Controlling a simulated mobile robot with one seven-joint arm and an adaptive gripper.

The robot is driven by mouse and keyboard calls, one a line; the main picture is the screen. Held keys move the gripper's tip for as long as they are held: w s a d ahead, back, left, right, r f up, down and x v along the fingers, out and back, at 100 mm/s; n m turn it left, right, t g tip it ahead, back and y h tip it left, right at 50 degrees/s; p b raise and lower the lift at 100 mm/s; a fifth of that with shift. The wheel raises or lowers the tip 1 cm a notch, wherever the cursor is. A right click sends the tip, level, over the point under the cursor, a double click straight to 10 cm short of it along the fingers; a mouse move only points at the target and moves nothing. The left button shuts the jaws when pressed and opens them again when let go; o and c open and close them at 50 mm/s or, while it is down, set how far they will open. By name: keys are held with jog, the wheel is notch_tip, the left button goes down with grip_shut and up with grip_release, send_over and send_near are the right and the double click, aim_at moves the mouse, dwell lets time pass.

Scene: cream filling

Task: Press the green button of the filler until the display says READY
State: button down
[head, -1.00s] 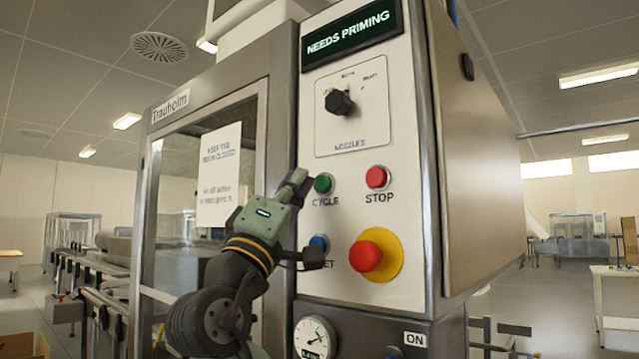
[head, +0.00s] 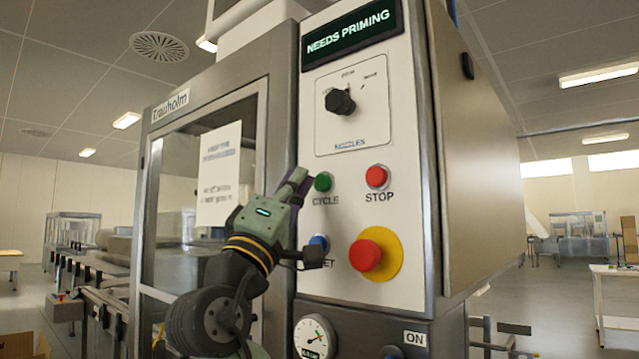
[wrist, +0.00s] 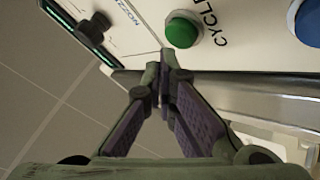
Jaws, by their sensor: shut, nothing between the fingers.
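The filler's control panel (head: 408,250) fills the middle of the head view. Its green button (head: 323,182), labelled CYCLE, sits left of the red STOP button (head: 377,177). The display (head: 350,35) reads NEEDS PRIMING. My gripper (head: 302,174) is shut and empty, its tips just left of the green button in the head view. In the wrist view the shut fingertips (wrist: 163,68) point towards the panel, and the green button (wrist: 183,30) shows just beyond and slightly right of them. A gap to the button shows there; its depth is hard to tell.
A black selector knob (head: 340,102) is above the buttons. A blue button (head: 319,243), partly hidden by my arm, and a red emergency stop (head: 366,256) on yellow are below. A glass door with a paper notice (head: 218,175) is at the left. A gauge (head: 314,337) is underneath.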

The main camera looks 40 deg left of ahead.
jog(key=shift+w, duration=0.15)
jog(key=shift+w, duration=0.3)
jog(key=shift+w, duration=0.5)
dwell(1.0)
jog(key=shift+s, duration=0.9)
jog(key=s, duration=0.5)
jog(key=shift+a+b, duration=0.2)
jog(key=shift+b, duration=0.2)
dwell(0.6)
